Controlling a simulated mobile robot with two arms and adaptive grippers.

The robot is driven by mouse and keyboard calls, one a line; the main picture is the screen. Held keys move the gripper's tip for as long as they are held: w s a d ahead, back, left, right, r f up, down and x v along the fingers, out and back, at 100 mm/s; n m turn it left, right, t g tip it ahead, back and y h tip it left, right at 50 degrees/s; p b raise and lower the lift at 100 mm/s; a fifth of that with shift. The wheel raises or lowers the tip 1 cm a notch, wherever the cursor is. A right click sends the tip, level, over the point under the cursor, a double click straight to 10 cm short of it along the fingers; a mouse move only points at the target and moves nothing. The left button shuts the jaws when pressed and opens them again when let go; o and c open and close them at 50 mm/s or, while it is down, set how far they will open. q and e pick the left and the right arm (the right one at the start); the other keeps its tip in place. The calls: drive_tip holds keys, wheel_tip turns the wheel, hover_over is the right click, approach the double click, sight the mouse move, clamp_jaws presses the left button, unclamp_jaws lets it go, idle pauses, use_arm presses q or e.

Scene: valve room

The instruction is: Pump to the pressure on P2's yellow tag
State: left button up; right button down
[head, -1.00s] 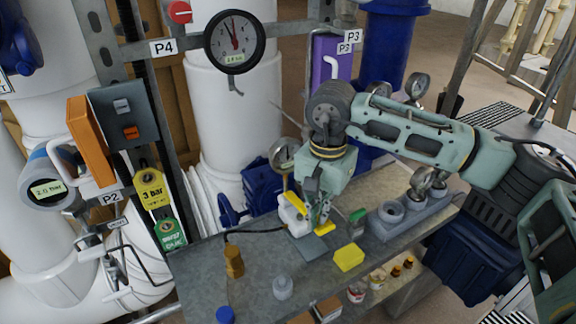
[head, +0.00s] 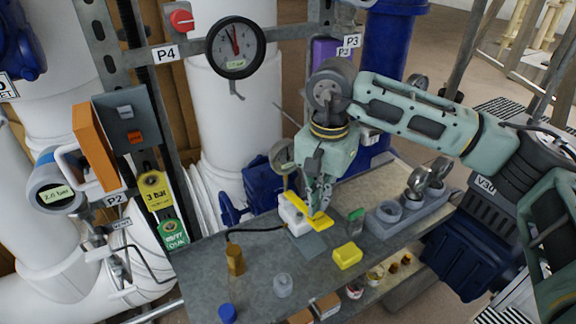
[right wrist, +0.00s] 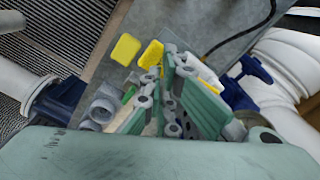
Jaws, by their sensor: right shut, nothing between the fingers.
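P2's yellow tag (head: 154,192) reads 3 bar and hangs at the left, above a green tag (head: 174,235). The round display (head: 57,196) by the P2 label (head: 115,199) seems to read 2.0 bar. A white hand pump (head: 291,213) with a yellow lever (head: 322,222) stands on the bench, with a round gauge (head: 281,156) behind it. My right gripper (head: 318,209) is shut and empty, its fingertips at the yellow lever; I cannot tell whether they touch. The fingers (right wrist: 168,85) also show in the right wrist view. My left gripper is out of view.
A grey holder (head: 398,222) with gauges is at the right. An orange-sided box (head: 95,147) and a dial gauge (head: 236,47) hang above.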

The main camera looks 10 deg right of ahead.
wheel_tip(320, 180, up, 5)
drive_tip(key=p, duration=0.2)
drive_tip(key=shift+p, duration=0.3)
